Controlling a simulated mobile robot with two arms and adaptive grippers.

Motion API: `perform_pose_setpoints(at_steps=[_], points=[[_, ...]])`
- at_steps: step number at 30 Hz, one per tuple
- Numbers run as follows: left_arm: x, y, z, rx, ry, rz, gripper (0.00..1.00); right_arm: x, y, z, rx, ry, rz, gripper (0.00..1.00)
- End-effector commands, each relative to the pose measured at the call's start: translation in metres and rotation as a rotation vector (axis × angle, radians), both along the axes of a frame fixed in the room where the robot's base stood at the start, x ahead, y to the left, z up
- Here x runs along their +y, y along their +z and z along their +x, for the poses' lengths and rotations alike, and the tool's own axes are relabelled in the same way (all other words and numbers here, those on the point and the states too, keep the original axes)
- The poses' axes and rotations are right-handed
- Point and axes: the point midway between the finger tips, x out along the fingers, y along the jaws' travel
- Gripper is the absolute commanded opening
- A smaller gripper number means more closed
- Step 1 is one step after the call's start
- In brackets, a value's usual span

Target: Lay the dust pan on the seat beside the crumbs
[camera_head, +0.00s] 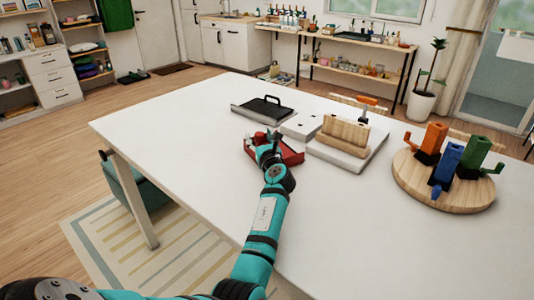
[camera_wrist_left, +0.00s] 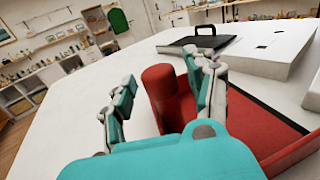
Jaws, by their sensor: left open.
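The red dust pan (camera_head: 291,154) lies on the white table (camera_head: 190,140), partly hidden behind my left gripper. In the left wrist view its dark-lined pan (camera_wrist_left: 255,118) is at the right and its thick red handle (camera_wrist_left: 168,98) rises in the middle. My left gripper (camera_head: 267,142) is open at the handle end. In the wrist view its fingers (camera_wrist_left: 166,76) stand on both sides of the handle; I cannot tell whether they touch it. I cannot make out any crumbs. A teal seat-like piece (camera_head: 138,190) shows under the table's left side. My right gripper is not in view.
Behind the dust pan are a grey plate with a black handle (camera_head: 264,108) and a white box (camera_head: 302,125). A wooden block on a white base (camera_head: 343,133) stands to the right. The table's left part is clear.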

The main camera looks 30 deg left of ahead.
Motion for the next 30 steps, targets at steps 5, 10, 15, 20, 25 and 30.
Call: perform_pose_setpoints(at_steps=[5, 10, 15, 20, 25, 30], points=[[0.0006, 0.0002, 0.0009, 0.0, -0.001, 0.0, 0.55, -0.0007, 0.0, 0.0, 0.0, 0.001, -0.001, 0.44], [0.0005, 0.0001, 0.0008, 0.0, -0.001, 0.0, 0.39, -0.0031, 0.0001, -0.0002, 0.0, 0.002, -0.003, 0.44], [0.0003, 0.0, 0.0008, 0.0, -0.001, 0.0, 0.17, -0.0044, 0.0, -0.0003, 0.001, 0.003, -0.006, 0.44], [0.0003, -0.0001, 0.0008, 0.0, -0.001, 0.0, 0.0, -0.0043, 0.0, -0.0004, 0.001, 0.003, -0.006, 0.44], [0.0001, 0.0, 0.0008, 0.0, -0.001, 0.0, 0.0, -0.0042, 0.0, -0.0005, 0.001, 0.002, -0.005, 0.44], [0.0002, 0.0011, 0.0008, -0.001, -0.001, 0.002, 0.0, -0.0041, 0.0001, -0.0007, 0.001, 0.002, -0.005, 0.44]])
